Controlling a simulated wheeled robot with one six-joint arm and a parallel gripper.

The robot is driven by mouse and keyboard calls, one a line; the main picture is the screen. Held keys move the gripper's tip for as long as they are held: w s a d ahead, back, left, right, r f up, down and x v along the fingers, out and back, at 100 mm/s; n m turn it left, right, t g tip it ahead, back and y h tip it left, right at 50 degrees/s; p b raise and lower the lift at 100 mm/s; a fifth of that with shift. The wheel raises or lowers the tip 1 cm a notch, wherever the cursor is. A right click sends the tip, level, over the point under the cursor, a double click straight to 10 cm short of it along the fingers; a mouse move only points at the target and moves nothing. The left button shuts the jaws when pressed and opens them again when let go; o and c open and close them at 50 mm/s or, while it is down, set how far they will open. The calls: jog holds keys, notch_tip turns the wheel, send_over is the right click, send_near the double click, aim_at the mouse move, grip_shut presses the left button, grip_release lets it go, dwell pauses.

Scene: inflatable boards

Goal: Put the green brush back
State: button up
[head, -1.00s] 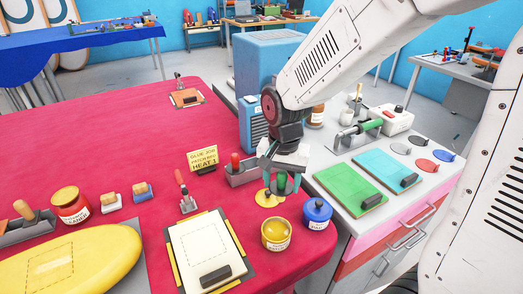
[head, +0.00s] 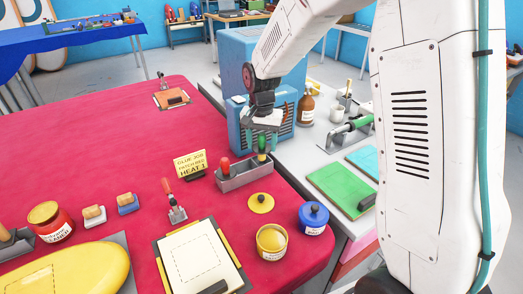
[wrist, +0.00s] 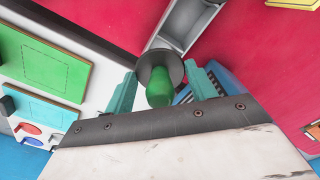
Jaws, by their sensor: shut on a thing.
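My gripper (head: 262,138) is shut on the green brush (head: 262,150), holding it upright by its handle. The brush is at the right end of the grey holder (head: 240,182); I cannot tell whether its lower end is inside or just above it. The red-handled brush (head: 225,168) stands in the holder's left part. In the wrist view the green handle (wrist: 158,95) lies between the two fingers, with a dark round collar (wrist: 160,68) around it. The collar hides part of the grey holder (wrist: 178,30) beyond.
A yellow lid (head: 260,203), an open yellow pot (head: 272,241) and a blue pot (head: 313,217) stand in front of the holder. A yellow sign (head: 190,164) is left of it. A blue box (head: 237,122) stands close behind my gripper.

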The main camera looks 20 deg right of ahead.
aim_at(262, 150)
jog(key=shift+w+f, duration=0.1)
jog(key=shift+w, duration=0.1)
jog(key=shift+f, duration=1.65)
jog(key=shift+f, duration=0.55)
jog(key=shift+s, duration=0.1)
jog(key=o, duration=1)
jog(key=shift+d, duration=0.1)
jog(key=shift+c, duration=0.2)
jog(key=shift+f, duration=0.1)
